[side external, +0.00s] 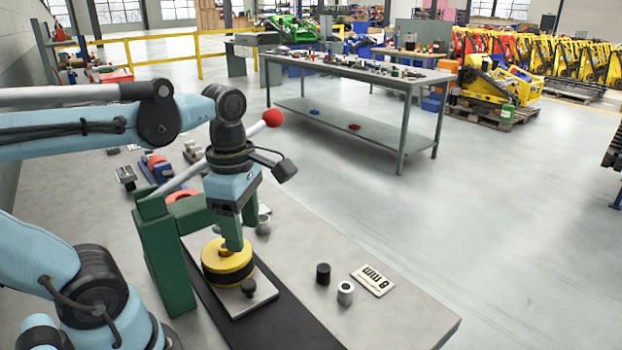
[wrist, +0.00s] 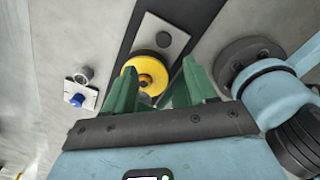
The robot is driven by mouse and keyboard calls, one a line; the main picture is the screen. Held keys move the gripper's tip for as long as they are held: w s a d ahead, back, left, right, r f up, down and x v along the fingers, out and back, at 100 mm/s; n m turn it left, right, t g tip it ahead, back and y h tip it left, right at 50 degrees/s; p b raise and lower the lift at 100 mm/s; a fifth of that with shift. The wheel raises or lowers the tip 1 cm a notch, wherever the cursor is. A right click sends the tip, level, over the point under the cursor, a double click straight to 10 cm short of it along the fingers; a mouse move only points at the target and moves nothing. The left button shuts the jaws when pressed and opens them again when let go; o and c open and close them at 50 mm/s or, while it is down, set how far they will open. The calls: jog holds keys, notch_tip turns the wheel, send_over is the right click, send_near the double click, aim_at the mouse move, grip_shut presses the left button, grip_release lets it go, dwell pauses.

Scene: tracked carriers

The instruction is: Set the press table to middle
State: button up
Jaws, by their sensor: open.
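The press table looks to be the flat grey plate (side external: 262,303) on a dark rail (side external: 283,328). A small black knob (side external: 248,287) stands near its front end. A yellow disc with a black band (side external: 228,268) is on the plate behind the knob. The wrist view also shows the plate (wrist: 150,30), the knob (wrist: 163,39) and the disc (wrist: 152,68). My gripper (side external: 232,245) has green fingers and points down at the disc's top. In the wrist view my gripper (wrist: 160,68) is open, fingers apart. Whether they touch the disc is unclear.
The green press frame (side external: 165,255) stands left of my gripper, with a grey lever ending in a red ball (side external: 272,117). A black cylinder (side external: 323,273), a silver cylinder (side external: 345,293) and an "8 mm" card (side external: 373,280) stand to the right. The bench's right front is clear.

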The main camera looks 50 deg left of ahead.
aim_at(248, 283)
jog(key=shift+n, duration=0.7)
jog(key=shift+s+f, duration=0.2)
jog(key=shift+f, duration=5.7)
grip_shut()
